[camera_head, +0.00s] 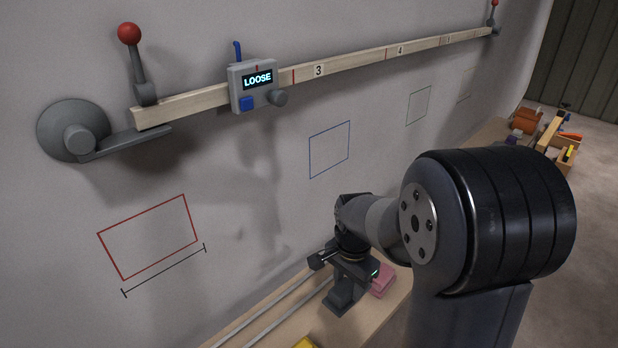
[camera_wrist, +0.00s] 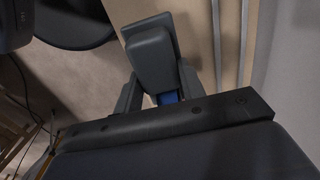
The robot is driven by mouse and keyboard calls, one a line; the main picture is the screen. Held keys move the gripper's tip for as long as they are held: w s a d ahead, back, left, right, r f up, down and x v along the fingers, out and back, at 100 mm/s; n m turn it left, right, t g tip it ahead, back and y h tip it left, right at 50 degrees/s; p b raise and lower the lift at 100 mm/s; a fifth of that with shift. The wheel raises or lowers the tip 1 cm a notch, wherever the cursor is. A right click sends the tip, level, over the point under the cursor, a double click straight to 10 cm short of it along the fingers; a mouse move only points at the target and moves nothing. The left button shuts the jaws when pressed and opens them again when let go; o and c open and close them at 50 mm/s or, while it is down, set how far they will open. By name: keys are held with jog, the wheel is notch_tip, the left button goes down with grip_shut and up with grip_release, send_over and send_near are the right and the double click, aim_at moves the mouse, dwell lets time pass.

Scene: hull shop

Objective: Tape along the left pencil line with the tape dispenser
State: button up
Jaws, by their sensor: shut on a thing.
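My gripper (camera_head: 346,268) is low over the wooden ledge by the wall. It is shut on a dark grey block (camera_head: 344,294), which is at or just above the ledge; I cannot tell if it touches. In the wrist view the dark grey block (camera_wrist: 152,58) sits between the fingers, with a blue part (camera_wrist: 168,97) near them. Its shape does not settle whether it is the tape dispenser. No pencil line is clearly marked as the left one. A thin black line with end ticks (camera_head: 165,270) runs under a red rectangle (camera_head: 150,237) at the wall's left.
A wooden rail (camera_head: 345,66) with a "LOOSE" display box (camera_head: 256,84) and red-knobbed levers (camera_head: 130,34) crosses the wall. A blue rectangle (camera_head: 329,150) is right of centre. A pink block (camera_head: 383,280) and yellow thing (camera_head: 306,343) are on the ledge (camera_head: 262,320), along with rods.

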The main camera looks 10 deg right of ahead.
jog(key=shift+w, duration=0.1)
jog(key=shift+w+f+n, duration=0.1)
jog(key=shift+w+n, duration=0.45)
jog(key=shift+n, duration=0.25)
jog(key=w+f+n, duration=0.1)
jog(key=w+n, duration=0.5)
jog(key=n, duration=0.3)
notch_tip(320, 180, up, 7)
jog(key=s+p, duration=0.2)
jog(key=p, duration=1.5)
jog(key=shift+s, duration=0.15)
jog(key=shift+a, duration=0.1)
